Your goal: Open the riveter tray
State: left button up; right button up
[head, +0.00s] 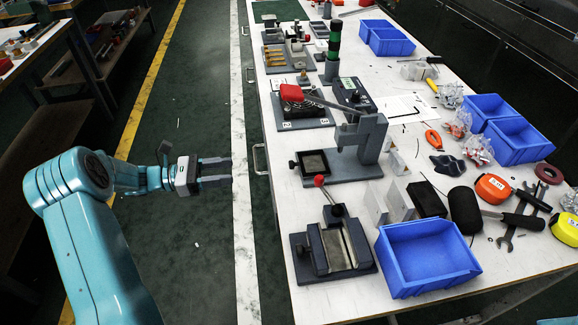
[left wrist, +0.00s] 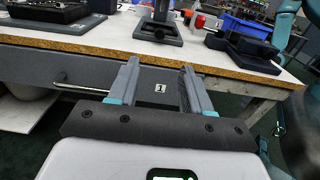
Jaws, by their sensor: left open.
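The riveter (head: 360,145), a grey press with a lever ending in a red grip, stands on the bench; its base also shows in the left wrist view (left wrist: 158,31). Below the bench top is a grey drawer front with a bar handle (head: 259,158), also seen in the left wrist view (left wrist: 85,88). A white label marked 1 (left wrist: 160,88) sits right of that handle. I cannot tell for sure that this drawer is the riveter tray; it looks shut. My left gripper (head: 230,171) is open and empty beside the bench's front edge, apart from the handle. My right gripper is out of view.
More handles, such as one farther along (head: 249,76), stick out from the bench side. A vise (head: 333,246) and a blue bin (head: 425,257) stand on the near bench top. The green floor (head: 190,240) around my left arm is clear.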

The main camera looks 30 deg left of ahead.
aim_at(282, 173)
pick_arm(q)
jog(key=x, duration=1.5)
jog(key=shift+f, duration=0.1)
